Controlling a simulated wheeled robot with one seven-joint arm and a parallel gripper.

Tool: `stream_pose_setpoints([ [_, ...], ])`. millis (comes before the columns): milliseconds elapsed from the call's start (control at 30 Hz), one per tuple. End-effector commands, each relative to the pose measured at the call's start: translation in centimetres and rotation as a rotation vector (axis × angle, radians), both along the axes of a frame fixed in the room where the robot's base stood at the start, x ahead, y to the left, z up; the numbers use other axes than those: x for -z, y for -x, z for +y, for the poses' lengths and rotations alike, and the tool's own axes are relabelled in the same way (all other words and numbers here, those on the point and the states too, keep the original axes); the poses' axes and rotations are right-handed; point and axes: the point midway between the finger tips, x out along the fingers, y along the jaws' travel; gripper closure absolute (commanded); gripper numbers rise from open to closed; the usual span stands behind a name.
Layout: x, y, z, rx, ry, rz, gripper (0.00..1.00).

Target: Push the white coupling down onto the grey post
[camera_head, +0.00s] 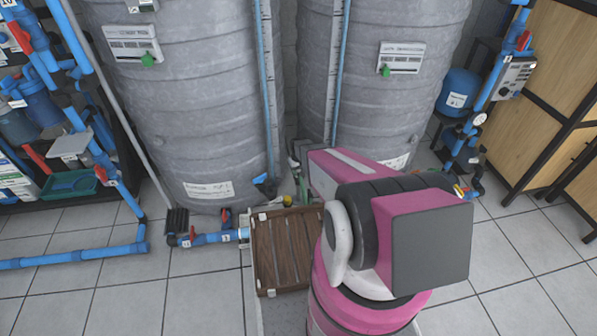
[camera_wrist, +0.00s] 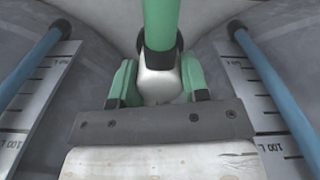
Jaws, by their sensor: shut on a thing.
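In the wrist view, my gripper (camera_wrist: 158,92) has its two green fingers closed on either side of a white piece, which looks like the white coupling (camera_wrist: 159,80). A green pipe with a black collar (camera_wrist: 159,48) meets the top of the white piece in the picture. The lower part of the white piece is partly hidden behind my gripper's dark bar. I cannot make out the grey post in either view. In the head view, my pink and grey arm hides my gripper and the coupling.
Two large grey tanks (camera_head: 185,90) (camera_head: 385,70) stand behind my arm. A brown slatted crate (camera_head: 284,250) is left of my arm. Blue piping (camera_head: 75,253) runs along the floor at left. Wooden cabinets (camera_head: 545,100) stand at right. Tiled floor is open at front left and right.

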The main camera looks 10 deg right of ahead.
Motion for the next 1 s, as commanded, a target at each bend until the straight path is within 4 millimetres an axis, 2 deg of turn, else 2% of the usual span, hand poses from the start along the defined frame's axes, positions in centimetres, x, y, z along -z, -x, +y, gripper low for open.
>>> stream_pose_setpoints([
  [233, 0.5, 0.0, 0.0, 0.0, 0.0, 0.0, 0.79],
  [267, 0.5, 0.0, 0.0, 0.0, 0.0, 0.0, 0.55],
  [300, 0.4, 0.0, 0.0, 0.0, 0.0, 0.0, 0.42],
  [333, 0.4, 0.0, 0.0, 0.0, 0.0, 0.0, 0.32],
  [367, 0.4, 0.0, 0.0, 0.0, 0.0, 0.0, 0.29],
  [733, -0.2, 0.1, 0.0, 0.0, 0.0, -0.001, 0.29],
  [867, -2.0, 0.1, 0.0, 0.0, 0.0, -0.002, 0.29],
  [1000, -4.7, 0.2, 0.0, 0.0, 0.0, -0.002, 0.29],
])
